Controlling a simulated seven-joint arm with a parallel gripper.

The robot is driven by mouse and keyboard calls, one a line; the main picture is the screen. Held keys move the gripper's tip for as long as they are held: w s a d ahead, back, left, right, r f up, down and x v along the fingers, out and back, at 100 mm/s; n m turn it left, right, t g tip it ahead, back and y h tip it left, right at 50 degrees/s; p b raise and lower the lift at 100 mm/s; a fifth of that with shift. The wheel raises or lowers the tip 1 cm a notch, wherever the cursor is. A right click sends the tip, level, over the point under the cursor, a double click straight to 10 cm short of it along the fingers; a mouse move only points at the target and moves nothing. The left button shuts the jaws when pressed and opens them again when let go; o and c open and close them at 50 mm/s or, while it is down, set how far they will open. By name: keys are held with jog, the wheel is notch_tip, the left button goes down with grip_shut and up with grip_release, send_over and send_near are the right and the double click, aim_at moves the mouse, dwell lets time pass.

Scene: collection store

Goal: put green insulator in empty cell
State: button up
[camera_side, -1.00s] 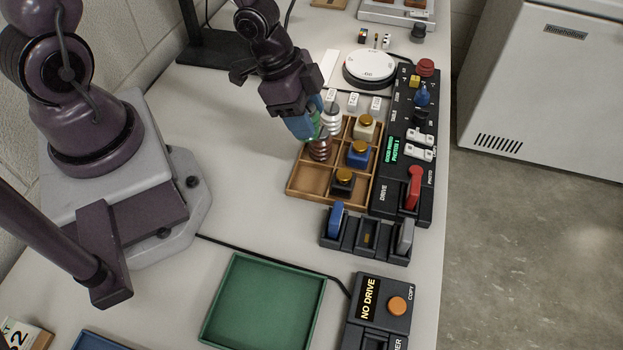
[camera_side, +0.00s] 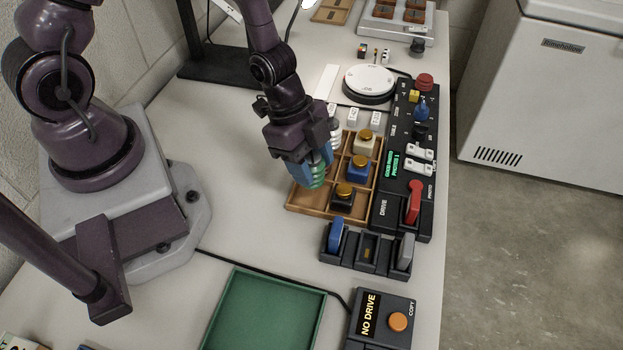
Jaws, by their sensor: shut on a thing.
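My gripper (camera_side: 313,172) is shut on the green insulator (camera_side: 317,181); its blue fingertips partly cover it. They are over the left column of the wooden compartment tray (camera_side: 313,208), near the front-left cell. I cannot tell whether the insulator is inside the cell or above it. A white insulator (camera_side: 335,134) shows behind the gripper in the back-left part.
A black control panel (camera_side: 384,214) with a red lever (camera_side: 413,200) adjoins the tray's right side. A black holder (camera_side: 366,262) with blue and grey levers stands in front. A green tray (camera_side: 268,312) lies nearer the camera. Table left of the wooden tray is clear.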

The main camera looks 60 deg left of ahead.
jog(key=shift+f, duration=2.45)
jog(key=o, duration=0.8)
jog(key=shift+f, duration=0.1)
jog(key=shift+c, duration=0.2)
jog(key=v, duration=0.5)
jog(key=shift+w+a, duration=0.1)
jog(key=shift+v, duration=1.4)
